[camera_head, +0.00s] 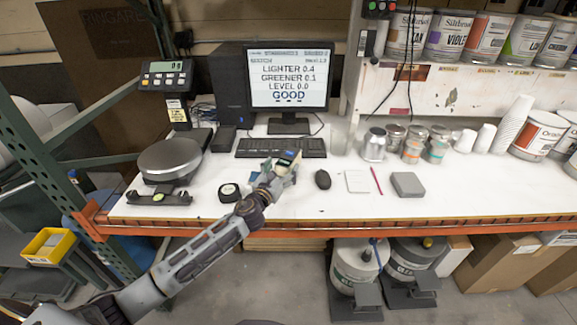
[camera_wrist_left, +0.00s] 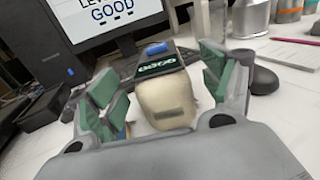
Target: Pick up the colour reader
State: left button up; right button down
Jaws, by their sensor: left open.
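The colour reader (camera_wrist_left: 162,100) is a cream device with a dark display showing green digits and a blue button. In the left wrist view it lies between the green pads of my left gripper (camera_wrist_left: 160,85), which is open around it, with a gap visible on the right side. In the head view the reader (camera_head: 289,156) shows at the tip of my left gripper (camera_head: 274,173), above the white bench in front of the keyboard. The gripper hides the reader's lower part, and I cannot tell whether a finger touches it. My right gripper is not in view.
The keyboard (camera_head: 281,147) and monitor (camera_head: 289,78) stand behind. A black mouse (camera_head: 322,179), notepad (camera_head: 357,181) and grey box (camera_head: 407,184) lie to the right. A black tape roll (camera_head: 230,192) and a round scale (camera_head: 170,159) are to the left. Cups and cans stand at the back right.

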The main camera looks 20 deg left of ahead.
aim_at(287, 158)
pick_arm(q)
jog(key=shift+w+d+f, duration=0.15)
jog(key=shift+w, duration=1.1)
jog(key=shift+w+d+f, duration=0.1)
jog(key=shift+w, duration=1.15)
jog(key=c, duration=1.3)
jog(key=shift+r, duration=0.1)
jog(key=shift+c, duration=1)
jog(key=shift+c, duration=0.2)
jog(key=shift+r+p, duration=0.45)
jog(key=shift+r, duration=0.65)
jog(key=shift+r+p, duration=0.7)
jog(key=shift+r, duration=3.2)
jog(key=shift+c, duration=0.2)
